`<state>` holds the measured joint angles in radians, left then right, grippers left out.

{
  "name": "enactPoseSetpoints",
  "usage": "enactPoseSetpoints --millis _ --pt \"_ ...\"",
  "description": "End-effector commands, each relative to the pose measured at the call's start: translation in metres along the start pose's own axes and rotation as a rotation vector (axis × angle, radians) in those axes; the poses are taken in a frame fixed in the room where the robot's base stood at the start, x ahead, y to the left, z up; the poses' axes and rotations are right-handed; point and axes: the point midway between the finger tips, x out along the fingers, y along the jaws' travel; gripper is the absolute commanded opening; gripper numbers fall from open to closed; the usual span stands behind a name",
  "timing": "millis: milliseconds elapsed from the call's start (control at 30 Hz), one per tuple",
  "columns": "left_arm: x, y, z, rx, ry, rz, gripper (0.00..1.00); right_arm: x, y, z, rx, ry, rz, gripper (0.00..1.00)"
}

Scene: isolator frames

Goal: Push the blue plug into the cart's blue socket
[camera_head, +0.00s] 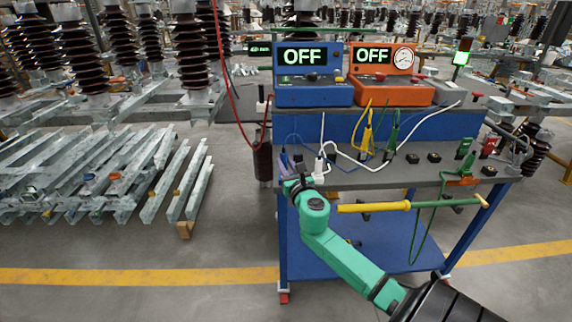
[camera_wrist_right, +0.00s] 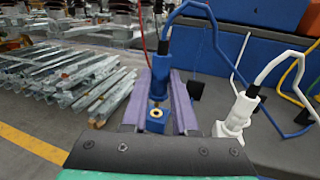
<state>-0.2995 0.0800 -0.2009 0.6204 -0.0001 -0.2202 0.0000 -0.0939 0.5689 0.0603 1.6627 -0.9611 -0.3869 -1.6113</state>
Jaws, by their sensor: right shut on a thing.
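The blue plug (camera_wrist_right: 161,76) is held between the purple fingers of my right gripper (camera_wrist_right: 163,84) in the right wrist view. Its blue cable arches up and to the right. Its brass tip points down at the blue socket (camera_wrist_right: 155,126), a small block with a ringed hole. The tip is over or at the hole; I cannot tell whether it touches. Most of the plug body shows above the socket. In the head view, my right gripper (camera_head: 293,173) is at the left end of the cart's grey top (camera_head: 340,178). My left gripper is not in view.
A white plug (camera_wrist_right: 238,116) with a white cable stands close to the right. Yellow (camera_head: 367,138) and green (camera_head: 392,136) plugs stand farther right. Blue (camera_head: 313,94) and orange (camera_head: 395,92) boxes showing OFF are behind. Metal beams (camera_head: 100,175) lie left of the cart.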

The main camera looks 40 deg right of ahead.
Motion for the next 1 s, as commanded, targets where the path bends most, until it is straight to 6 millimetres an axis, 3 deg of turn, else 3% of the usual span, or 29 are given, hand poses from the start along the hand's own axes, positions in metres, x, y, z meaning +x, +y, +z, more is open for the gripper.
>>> enactPoseSetpoints --millis 1000 --pt "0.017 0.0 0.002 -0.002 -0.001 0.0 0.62 0.0 0.0 -0.019 -0.001 0.0 0.0 0.0"
